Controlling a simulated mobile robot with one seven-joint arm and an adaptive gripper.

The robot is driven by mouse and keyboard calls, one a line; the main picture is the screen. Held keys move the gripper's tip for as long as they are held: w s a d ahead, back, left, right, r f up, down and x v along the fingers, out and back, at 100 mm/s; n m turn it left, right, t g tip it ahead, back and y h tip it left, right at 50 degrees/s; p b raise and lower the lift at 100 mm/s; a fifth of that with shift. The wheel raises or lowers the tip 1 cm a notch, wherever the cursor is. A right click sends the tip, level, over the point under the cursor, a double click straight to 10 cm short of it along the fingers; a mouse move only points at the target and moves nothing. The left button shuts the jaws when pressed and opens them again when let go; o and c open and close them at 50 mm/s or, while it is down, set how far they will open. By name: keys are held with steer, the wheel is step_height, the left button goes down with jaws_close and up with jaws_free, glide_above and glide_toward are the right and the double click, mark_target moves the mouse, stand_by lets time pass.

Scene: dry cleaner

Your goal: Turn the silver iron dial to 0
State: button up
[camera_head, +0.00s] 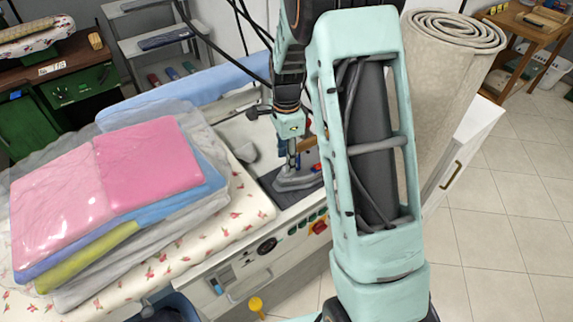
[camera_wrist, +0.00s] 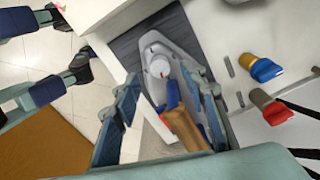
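The silver iron (camera_head: 298,181) rests on a dark mat (camera_head: 279,198) on the ironing station in the head view. In the wrist view the iron (camera_wrist: 174,38) shows from above, with a wooden handle (camera_wrist: 187,128). Its round, pale dial (camera_wrist: 159,65) has small red marks; its numbers are too small to read. My gripper (camera_wrist: 162,79) is open, with its fingers apart and nothing visibly held. The dial shows between and just beyond the fingertips. In the head view my gripper (camera_head: 292,158) is above the iron, partly hidden by my arm; contact cannot be told.
Folded pink clothes (camera_head: 150,163) in plastic lie on the floral ironing surface (camera_head: 235,222) at left. A blue-handled valve (camera_wrist: 264,69) and a red-handled valve (camera_wrist: 277,112) stand right of the iron. A rolled carpet (camera_head: 445,90) stands at right. Tiled floor (camera_head: 500,240) is clear there.

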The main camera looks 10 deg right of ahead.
steer(key=shift+f, duration=2.05)
steer(key=shift+c, duration=0.7)
jaws_close()
